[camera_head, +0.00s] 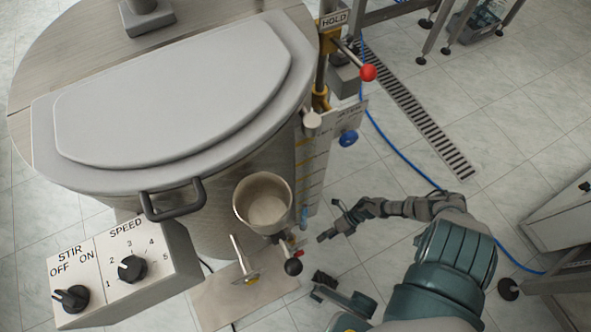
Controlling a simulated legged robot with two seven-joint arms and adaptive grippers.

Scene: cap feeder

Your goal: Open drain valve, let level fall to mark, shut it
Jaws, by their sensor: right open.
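A large steel tank (222,218) with a grey lid (170,95) stands at left. On its right side is an upright level scale (313,165) with yellow marks; a short blue part (304,217) shows near its lower end. The liquid level cannot be read clearly. Low beside the tank is a black ball knob (293,267) with a small red part by it; which fitting is the drain valve is not clear. My right gripper (331,220) is open and empty, right of the scale's lower end, apart from the knob. My left gripper cannot be made out.
A red ball lever (368,73) by a HOLD label and a blue knob (348,138) stick out right of the tank. A beige cup (263,202) hangs in front. A STIR and SPEED box (125,265) stands lower left. A blue hose and floor drain grate (420,115) lie at right.

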